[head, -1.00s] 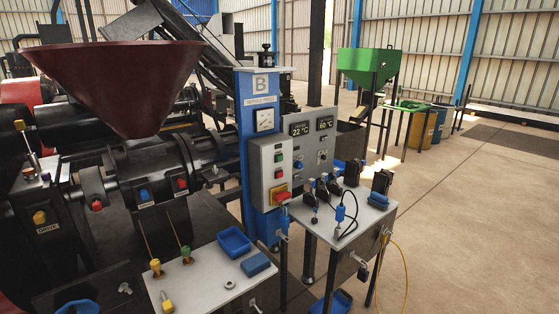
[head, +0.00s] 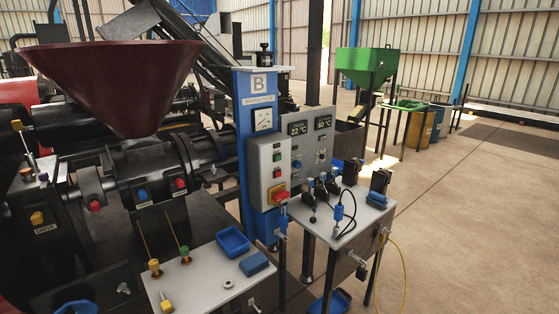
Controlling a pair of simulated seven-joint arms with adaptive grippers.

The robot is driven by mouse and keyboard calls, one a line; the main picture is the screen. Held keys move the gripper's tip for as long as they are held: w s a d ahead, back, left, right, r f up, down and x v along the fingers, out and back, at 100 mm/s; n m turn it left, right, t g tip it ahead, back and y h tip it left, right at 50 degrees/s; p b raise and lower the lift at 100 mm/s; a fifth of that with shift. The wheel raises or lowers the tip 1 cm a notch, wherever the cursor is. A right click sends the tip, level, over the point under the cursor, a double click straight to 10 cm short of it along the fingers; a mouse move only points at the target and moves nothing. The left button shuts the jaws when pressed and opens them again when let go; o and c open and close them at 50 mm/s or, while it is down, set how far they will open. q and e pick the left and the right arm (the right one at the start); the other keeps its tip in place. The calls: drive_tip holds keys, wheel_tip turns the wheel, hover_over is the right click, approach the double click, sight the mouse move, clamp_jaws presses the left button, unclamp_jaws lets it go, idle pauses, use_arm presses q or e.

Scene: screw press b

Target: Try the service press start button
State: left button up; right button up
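The service press control box (head: 268,172) is a grey box on a blue column (head: 262,110) marked B, at the middle of the head view. On its face are a green button (head: 277,157), a red button (head: 277,173) below it, and a red switch on a yellow plate (head: 279,196) at the bottom. I cannot read labels beside the buttons, so which one is the start button is not confirmed by text. Neither of my grippers shows in this view.
A grey panel (head: 309,150) with two temperature displays stands right of the box. In front are a table (head: 203,284) with blue trays and small parts, and a second table (head: 352,232) with black devices and cables. A dark red hopper (head: 110,80) fills the left. Open floor (head: 470,220) lies right.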

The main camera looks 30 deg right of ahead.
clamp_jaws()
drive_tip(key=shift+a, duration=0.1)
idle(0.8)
